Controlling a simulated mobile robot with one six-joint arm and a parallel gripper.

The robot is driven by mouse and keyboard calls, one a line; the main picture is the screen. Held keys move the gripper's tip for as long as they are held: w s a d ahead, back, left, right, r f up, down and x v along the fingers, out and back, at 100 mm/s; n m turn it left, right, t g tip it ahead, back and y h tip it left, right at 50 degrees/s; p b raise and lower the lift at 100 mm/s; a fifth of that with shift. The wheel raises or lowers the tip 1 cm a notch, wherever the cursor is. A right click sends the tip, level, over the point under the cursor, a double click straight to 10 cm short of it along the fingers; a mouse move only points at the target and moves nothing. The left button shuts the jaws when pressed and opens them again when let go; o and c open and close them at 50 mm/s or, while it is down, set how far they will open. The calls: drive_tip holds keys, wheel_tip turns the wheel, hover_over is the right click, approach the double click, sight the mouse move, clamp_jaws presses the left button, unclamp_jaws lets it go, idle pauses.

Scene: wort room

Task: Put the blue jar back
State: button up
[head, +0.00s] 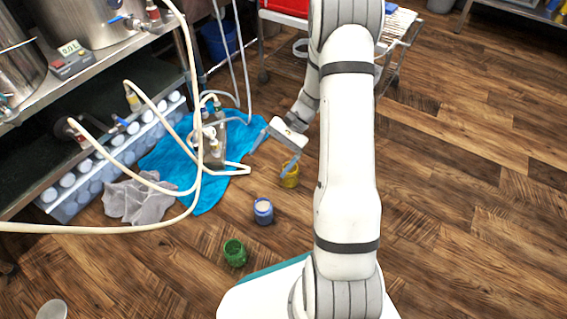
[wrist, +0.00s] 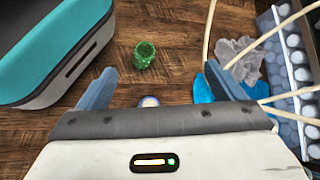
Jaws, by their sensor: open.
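The blue jar (head: 263,210) stands upright on the wooden floor with a pale top. In the wrist view only a small part of the blue jar (wrist: 149,101) shows, the rest hidden behind my gripper's body. A green jar (head: 235,252) stands nearer my base; it also shows in the wrist view (wrist: 144,55). A yellow jar (head: 289,174) stands beyond the blue one, beneath or close to one finger. My gripper (head: 272,155) is open and empty, beyond the blue jar in the head view. Its two blue-grey fingers are wide apart in the wrist view (wrist: 159,70).
A blue cloth (head: 186,180) and a grey rag (head: 140,199) lie on the floor at left. Pale hoses (head: 196,60) hang and loop there. A crate of white-capped bottles (head: 110,160) stands under the steel bench. The floor at right is clear.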

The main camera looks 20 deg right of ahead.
drive_tip(key=s+a+r+n+t+h, duration=0.1)
drive_tip(key=s+r+n+h, duration=0.3)
drive_tip(key=s+r, duration=0.4)
drive_tip(key=s+a+r+n+t+h, duration=0.1)
drive_tip(key=s+r+n+t+h, duration=0.2)
drive_tip(key=s+r+n+h, duration=0.2)
drive_tip(key=s+r, duration=0.3)
drive_tip(key=r, duration=0.1)
drive_tip(key=shift+s+a+r, duration=0.15)
drive_tip(key=shift+a+r, duration=0.1)
drive_tip(key=shift+a, duration=0.1)
drive_tip(key=w+d+r+t+h+p, duration=0.1)
drive_tip(key=w+r+t+p, duration=0.1)
drive_tip(key=r+p, duration=2.4)
drive_tip(key=w+d+r+t+p, duration=0.1)
drive_tip(key=w+r+t+p, duration=0.2)
drive_tip(key=r+p, duration=2.3)
drive_tip(key=s+a+r+g+p, duration=0.1)
drive_tip(key=s+r, duration=0.4)
drive_tip(key=r, duration=0.5)
drive_tip(key=shift+s+a+y+p, duration=0.2)
drive_tip(key=shift+y+p, duration=0.1)
drive_tip(key=shift+p, duration=0.6)
